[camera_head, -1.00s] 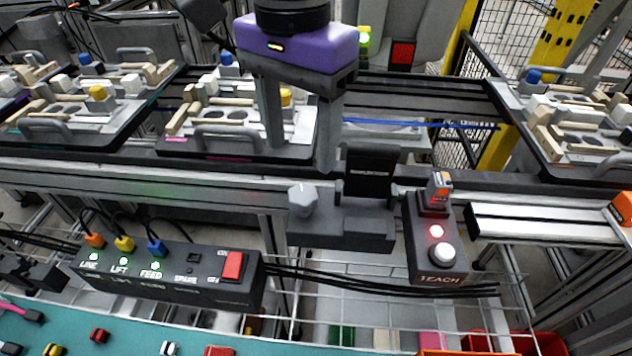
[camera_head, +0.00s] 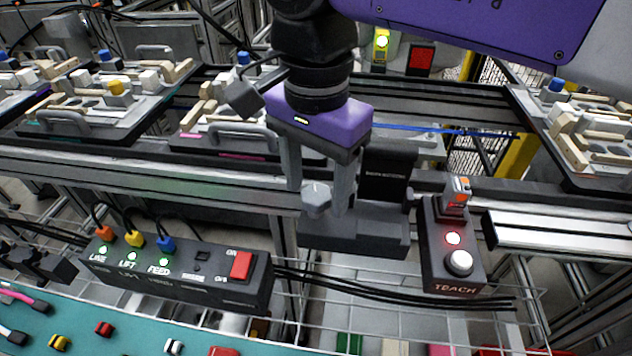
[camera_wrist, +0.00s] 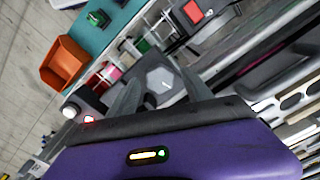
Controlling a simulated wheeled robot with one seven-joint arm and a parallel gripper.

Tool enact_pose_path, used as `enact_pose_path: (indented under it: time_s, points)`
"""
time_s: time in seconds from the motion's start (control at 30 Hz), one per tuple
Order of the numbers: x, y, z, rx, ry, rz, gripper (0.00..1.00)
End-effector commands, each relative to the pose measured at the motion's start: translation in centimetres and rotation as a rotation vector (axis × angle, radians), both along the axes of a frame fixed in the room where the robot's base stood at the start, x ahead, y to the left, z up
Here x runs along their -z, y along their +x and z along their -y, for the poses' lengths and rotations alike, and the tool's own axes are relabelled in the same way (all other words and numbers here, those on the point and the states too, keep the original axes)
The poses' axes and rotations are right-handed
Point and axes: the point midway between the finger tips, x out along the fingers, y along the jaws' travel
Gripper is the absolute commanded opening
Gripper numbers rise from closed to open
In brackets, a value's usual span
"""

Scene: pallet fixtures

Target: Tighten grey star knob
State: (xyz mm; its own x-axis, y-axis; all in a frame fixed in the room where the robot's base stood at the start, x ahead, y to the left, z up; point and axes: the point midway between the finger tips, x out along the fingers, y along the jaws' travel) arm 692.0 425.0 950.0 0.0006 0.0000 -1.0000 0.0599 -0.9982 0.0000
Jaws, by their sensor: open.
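The grey star knob (camera_head: 316,198) sits on the left side of a dark bracket (camera_head: 352,236) mounted on the rail. My gripper (camera_head: 318,200), with a purple body, points down at the knob. Its two grey fingers are apart, one on each side of the knob. In the wrist view the knob (camera_wrist: 158,80) shows between the spread fingers (camera_wrist: 160,84), with gaps visible beside it. I cannot tell whether either finger touches it.
A black TEACH box (camera_head: 450,245) with a lit red lamp and white button stands right of the bracket. A control box (camera_head: 180,275) with plugged cables and a red switch is at lower left. Pallets with fixtures (camera_head: 85,95) line the conveyor behind.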

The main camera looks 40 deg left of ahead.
Motion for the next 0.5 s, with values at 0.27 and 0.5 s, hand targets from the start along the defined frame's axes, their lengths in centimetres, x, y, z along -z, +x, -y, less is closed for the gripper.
enact_pose_path:
  time_s: [0.27,0.5]
  points:
    - [-0.03,-0.01,0.00,0.000,0.000,0.000,0.08]
    - [-0.08,-0.02,0.01,0.010,-0.001,-0.001,0.00]
